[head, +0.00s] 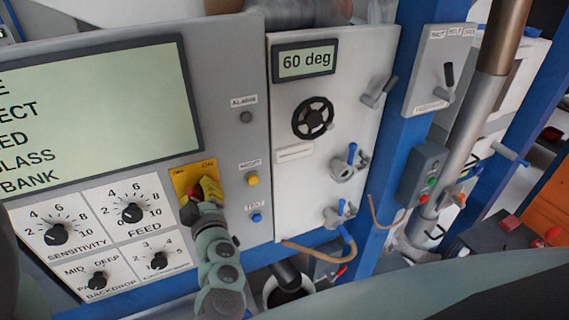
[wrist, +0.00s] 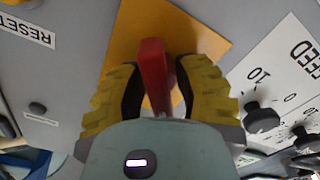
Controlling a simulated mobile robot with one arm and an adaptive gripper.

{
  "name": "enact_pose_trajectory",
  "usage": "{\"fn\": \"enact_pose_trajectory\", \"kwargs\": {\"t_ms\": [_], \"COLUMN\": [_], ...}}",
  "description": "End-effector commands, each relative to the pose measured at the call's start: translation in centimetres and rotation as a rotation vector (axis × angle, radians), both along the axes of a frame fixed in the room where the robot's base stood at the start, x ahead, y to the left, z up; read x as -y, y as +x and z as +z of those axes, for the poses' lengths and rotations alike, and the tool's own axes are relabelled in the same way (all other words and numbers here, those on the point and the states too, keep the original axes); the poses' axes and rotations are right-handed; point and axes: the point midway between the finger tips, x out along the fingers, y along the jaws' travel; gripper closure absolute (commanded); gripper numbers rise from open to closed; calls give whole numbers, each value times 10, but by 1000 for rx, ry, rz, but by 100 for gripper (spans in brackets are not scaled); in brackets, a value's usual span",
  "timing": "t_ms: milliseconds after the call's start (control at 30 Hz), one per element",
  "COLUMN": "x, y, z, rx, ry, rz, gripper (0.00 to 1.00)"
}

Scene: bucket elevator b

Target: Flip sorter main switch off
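The sorter main switch is a red handle (wrist: 154,75) on a yellow plate (wrist: 186,22). In the head view the yellow plate (head: 181,176) sits on the grey panel, right of the display, with "ON" printed at its upper right. My gripper (head: 207,189) reaches up to it from below and hides most of the handle. In the wrist view its two yellow fingers (wrist: 157,85) stand on either side of the red handle, close against it. The handle's base is partly hidden by my gripper.
Left of the switch are the FEED knob (head: 132,213) and SENSITIVITY knob (head: 56,234). Right of it are a yellow button (head: 252,181) and a blue button (head: 256,217). A white cabinet with a black handwheel (head: 313,118) and a blue post (head: 398,150) stand further right.

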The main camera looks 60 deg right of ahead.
Motion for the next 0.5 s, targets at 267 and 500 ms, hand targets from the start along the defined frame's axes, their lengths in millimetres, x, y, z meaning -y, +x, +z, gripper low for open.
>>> {"fn": "enact_pose_trajectory", "kwargs": {"t_ms": [267, 500], "x": [0, -1], "y": [0, 1], "z": [0, -3], "rx": [0, -11], "ry": [0, -18], "rz": [0, 4], "gripper": [100, 100]}}
